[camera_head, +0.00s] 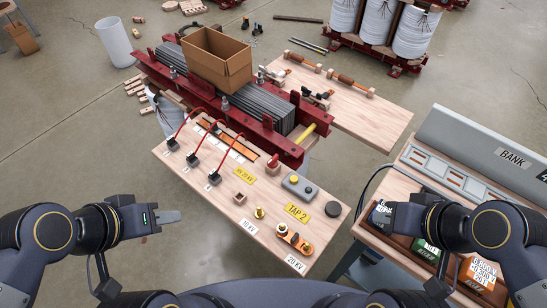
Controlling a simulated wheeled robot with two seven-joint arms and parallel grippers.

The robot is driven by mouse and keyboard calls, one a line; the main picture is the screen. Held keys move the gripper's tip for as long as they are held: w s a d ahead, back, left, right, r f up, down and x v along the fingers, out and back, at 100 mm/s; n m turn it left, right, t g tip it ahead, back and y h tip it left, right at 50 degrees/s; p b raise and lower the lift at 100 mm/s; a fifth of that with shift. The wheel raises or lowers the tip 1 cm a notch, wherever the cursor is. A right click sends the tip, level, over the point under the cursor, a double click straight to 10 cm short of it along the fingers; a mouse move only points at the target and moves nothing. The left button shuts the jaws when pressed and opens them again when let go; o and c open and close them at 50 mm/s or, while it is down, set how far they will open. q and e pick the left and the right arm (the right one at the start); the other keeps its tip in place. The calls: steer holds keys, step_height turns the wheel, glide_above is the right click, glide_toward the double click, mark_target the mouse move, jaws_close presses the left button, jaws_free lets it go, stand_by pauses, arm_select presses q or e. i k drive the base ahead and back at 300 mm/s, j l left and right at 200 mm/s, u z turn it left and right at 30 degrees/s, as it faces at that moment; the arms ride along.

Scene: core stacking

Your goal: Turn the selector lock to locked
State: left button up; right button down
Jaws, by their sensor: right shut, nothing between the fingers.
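I cannot tell for sure which part is the selector lock. On the near wooden tabletop (215,200), an orange link with brass studs (293,238) lies between the 10 KV label (249,227) and the 20 KV label (296,263). A brass post (259,213) stands beside it, and a yellow TAP 2 label (297,212) lies behind it. My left gripper (179,216) is over the floor, left of the tabletop; its jaw opening is hidden side-on. My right gripper (374,212) is shut and empty, right of the tabletop by the side bench. Neither touches these parts.
A cardboard box (216,58) sits on the red-framed core (262,105) behind. The side bench (400,190) carries a grey BANK panel (490,150).

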mark_target(272, 163)
steer(key=j+z, duration=0.45)
steer(key=k+j+z, duration=0.2)
steer(key=z, duration=0.25)
steer(key=k+j+z, duration=0.15)
steer(key=j+z, duration=0.25)
